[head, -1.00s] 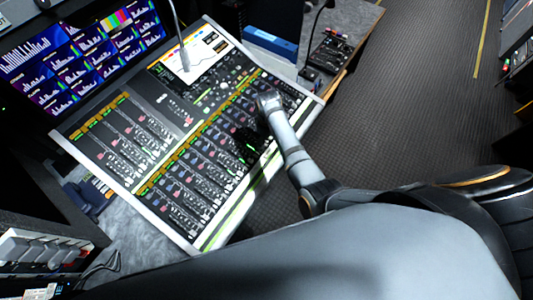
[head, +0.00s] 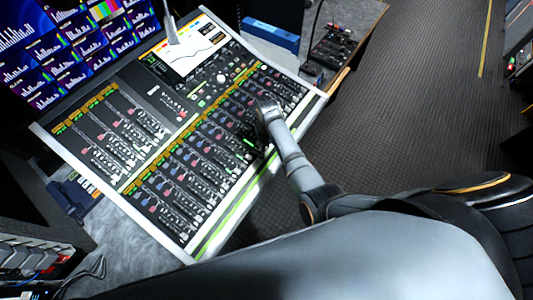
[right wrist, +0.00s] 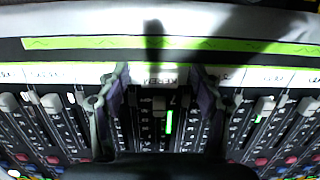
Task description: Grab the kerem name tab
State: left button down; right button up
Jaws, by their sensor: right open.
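The kerem name tab (right wrist: 160,77) is a small white label with dark lettering on the mixing console's front name strip. It shows in the right wrist view between the two fingertips of my open right gripper (right wrist: 160,76). The fingers stand to its left and right, with gaps; I cannot tell their height above it. In the head view my right gripper (head: 257,141) is dark and small over the lower right part of the console (head: 193,243), and the tab cannot be made out there. My left gripper is not in view.
Other white name labels (right wrist: 272,78) flank the tab, with fader caps (right wrist: 264,104) below them. A green strip (right wrist: 150,43) runs along the console edge. Dark floor (head: 420,100) lies open at right.

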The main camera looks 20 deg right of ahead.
jog(key=shift+s+r, duration=0.1)
jog(key=shift+r, duration=0.05)
jog(key=c, duration=1)
jog(key=shift+o, duration=0.2)
